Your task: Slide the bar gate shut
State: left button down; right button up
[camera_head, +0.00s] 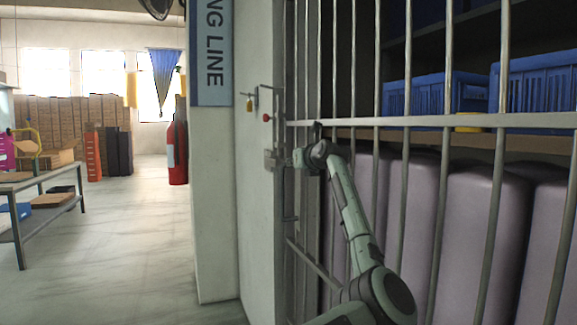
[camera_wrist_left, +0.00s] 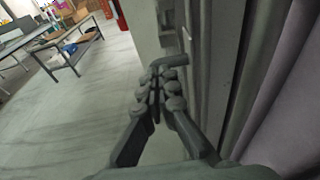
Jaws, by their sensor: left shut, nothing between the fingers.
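The bar gate (camera_head: 450,121), with upright metal bars and a crossbar, fills the right half of the head view. Its left edge lies close beside the pale wall pillar; any gap there is too narrow to judge. My left gripper (camera_head: 277,159) is at that edge, below the crossbar's left end. In the left wrist view my left gripper (camera_wrist_left: 157,92) is shut and empty, its fingertips just below a grey bent handle (camera_wrist_left: 169,62). I cannot tell whether they touch it. My right gripper is out of view.
Behind the bars are mauve rounded objects (camera_head: 480,230) and blue crates (camera_head: 540,85). Open floor (camera_head: 130,235) lies left, with a shelf table (camera_head: 40,185) and a red extinguisher (camera_head: 178,152).

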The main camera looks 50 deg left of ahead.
pick_arm(q)
jog(key=b+v, duration=0.1)
jog(key=v, duration=0.9)
jog(key=shift+s+d+b, duration=0.15)
jog(key=shift+d+b, duration=0.2)
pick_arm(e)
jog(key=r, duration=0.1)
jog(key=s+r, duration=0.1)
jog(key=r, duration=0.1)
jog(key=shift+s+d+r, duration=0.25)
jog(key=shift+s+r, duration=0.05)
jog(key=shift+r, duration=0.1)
